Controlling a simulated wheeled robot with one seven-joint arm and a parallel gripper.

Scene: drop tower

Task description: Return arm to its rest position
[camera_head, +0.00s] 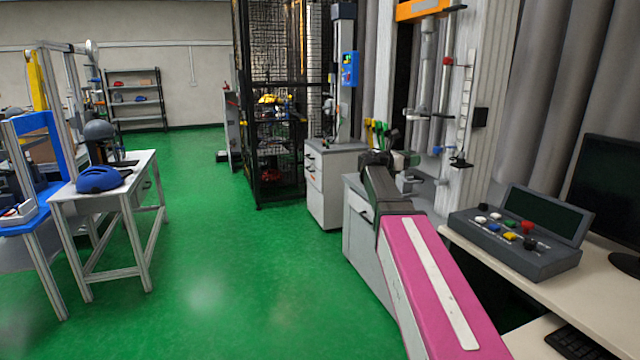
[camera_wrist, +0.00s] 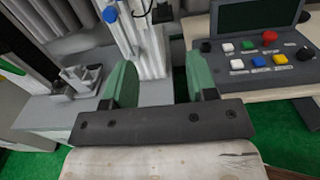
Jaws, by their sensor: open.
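My pink and black arm reaches forward in the head view, from the bottom right toward the drop tower (camera_head: 425,85). My gripper (camera_wrist: 163,85) is open in the wrist view, its two green fingers apart with nothing between them. In the head view the gripper end is small and partly hidden by my arm. It is above the grey cabinet of the tower, to the left of the control box (camera_head: 515,238). The control box also shows in the wrist view (camera_wrist: 258,58), right of the fingers, with its coloured buttons.
The control box stands on a pale desk (camera_head: 475,255) with a monitor (camera_head: 607,185) and keyboard, close to my arm's right. A white cabinet (camera_head: 330,190) and mesh cage (camera_head: 280,150) stand farther back. A workbench (camera_head: 105,195) with a blue helmet is left. Green floor between is clear.

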